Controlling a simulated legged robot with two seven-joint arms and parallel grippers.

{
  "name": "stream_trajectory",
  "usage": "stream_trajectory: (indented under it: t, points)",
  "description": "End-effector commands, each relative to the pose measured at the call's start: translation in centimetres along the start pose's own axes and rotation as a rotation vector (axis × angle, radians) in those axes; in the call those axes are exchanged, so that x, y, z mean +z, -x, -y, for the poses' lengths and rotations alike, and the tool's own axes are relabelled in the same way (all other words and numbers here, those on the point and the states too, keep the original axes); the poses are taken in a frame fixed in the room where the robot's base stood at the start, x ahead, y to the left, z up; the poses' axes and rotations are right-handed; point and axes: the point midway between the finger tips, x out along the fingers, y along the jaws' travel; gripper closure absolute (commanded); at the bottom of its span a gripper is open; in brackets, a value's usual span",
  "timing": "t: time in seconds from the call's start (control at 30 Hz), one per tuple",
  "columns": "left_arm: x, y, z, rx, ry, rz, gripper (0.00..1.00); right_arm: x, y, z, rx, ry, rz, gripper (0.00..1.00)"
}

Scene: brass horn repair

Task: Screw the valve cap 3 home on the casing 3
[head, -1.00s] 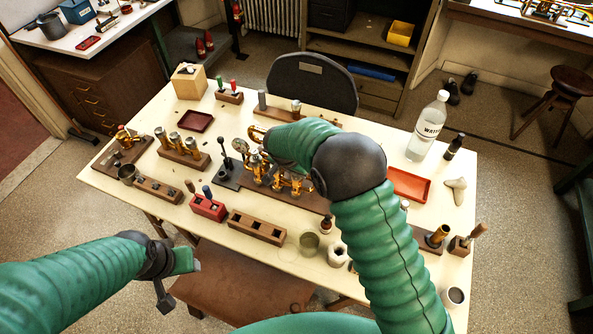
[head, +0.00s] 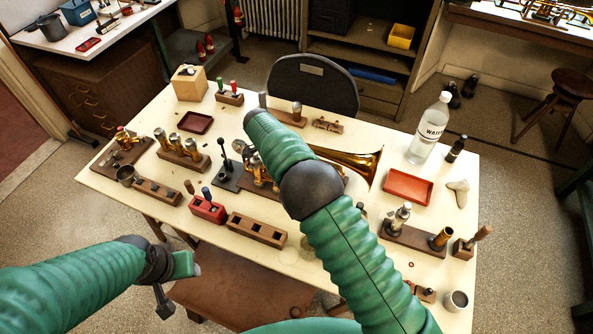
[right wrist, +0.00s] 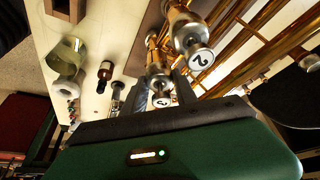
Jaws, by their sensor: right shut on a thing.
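The brass horn (head: 350,165) lies on the workbench, its bell to the right and its valve casings (head: 256,166) partly hidden behind my right arm. In the right wrist view, two brass and silver casings stand side by side. One carries a cap marked 2 (right wrist: 201,60). My right gripper (right wrist: 158,97) is shut on the neighbouring valve cap (right wrist: 161,102), whose number is too small to read surely. This cap is in line with its casing (right wrist: 156,62); whether it is fully seated I cannot tell. My left gripper (head: 188,265) hangs off the bench's front edge, its jaws unclear.
A wooden block with several valves (head: 183,150) stands left of the horn. A red tray (head: 408,186) and a water bottle (head: 429,128) stand to the right. A slotted wooden block (head: 257,230) and a red tool holder (head: 208,208) are near the front edge.

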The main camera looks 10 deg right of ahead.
Motion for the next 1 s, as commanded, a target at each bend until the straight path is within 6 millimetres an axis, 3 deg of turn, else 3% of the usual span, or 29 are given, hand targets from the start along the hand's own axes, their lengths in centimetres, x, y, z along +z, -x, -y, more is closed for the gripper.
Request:
stream_trajectory:
  t: [0.23,0.5,0.8,0.83,1.0]
  points:
    - [-0.01,0.01,0.00,0.000,0.000,0.000,0.53,0.20,0.00,-0.04,0.006,-0.010,0.004,1.00]
    - [-0.08,0.35,0.00,0.000,0.000,0.000,0.53,0.19,-0.15,0.23,0.148,-0.356,0.004,1.00]
    - [-0.08,0.34,0.00,0.000,0.000,0.000,0.53,0.18,0.00,0.15,0.173,-0.413,0.004,1.00]
    - [-0.08,0.34,0.00,0.000,0.000,0.000,0.53,0.18,0.00,0.15,0.173,-0.413,0.004,0.63]
    - [-0.08,0.34,0.00,0.000,0.000,0.000,0.53,0.12,-0.01,0.16,0.172,-0.413,0.003,0.41]
